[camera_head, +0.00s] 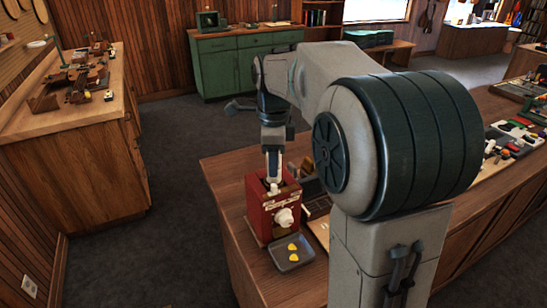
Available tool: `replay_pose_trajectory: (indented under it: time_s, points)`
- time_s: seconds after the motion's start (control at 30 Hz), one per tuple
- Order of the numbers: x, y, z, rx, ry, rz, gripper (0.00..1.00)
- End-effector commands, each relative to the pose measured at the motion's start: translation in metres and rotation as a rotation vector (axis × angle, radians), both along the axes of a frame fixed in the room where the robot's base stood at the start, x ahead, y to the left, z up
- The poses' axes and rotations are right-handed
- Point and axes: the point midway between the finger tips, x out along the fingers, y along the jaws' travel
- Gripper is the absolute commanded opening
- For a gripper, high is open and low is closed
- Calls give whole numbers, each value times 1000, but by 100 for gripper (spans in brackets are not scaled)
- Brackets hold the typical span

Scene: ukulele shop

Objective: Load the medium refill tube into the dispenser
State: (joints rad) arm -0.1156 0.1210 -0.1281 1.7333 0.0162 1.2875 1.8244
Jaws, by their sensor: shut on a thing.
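The dispenser (263,218) is a red box with a white knob (284,218) on its front. It stands upright near the left end of the wooden counter. A grey tray (292,262) with yellow pieces (292,247) lies at its foot. My gripper (273,180) points straight down over the dispenser's top. It is shut on a small pale piece, seemingly the refill tube, mostly hidden by the fingers. I cannot tell its size or whether it is inside the dispenser's top opening.
My arm hides much of the counter (222,174) right of the dispenser. Dark items lie close beside the dispenser on its right. Tools and parts (512,140) lie further right. A workbench (60,122) stands at left and a green cabinet (235,62) behind. The floor between is clear.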

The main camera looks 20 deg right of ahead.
Motion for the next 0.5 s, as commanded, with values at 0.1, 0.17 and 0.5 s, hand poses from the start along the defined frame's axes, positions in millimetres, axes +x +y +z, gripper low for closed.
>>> replay_pose_trajectory:
  time_s: [0.1,0.17,0.5]
  points:
    - [0,0,-16,0,0,0,9]
    - [0,0,-18,0,0,0,9]
    - [0,0,-19,0,0,0,9]
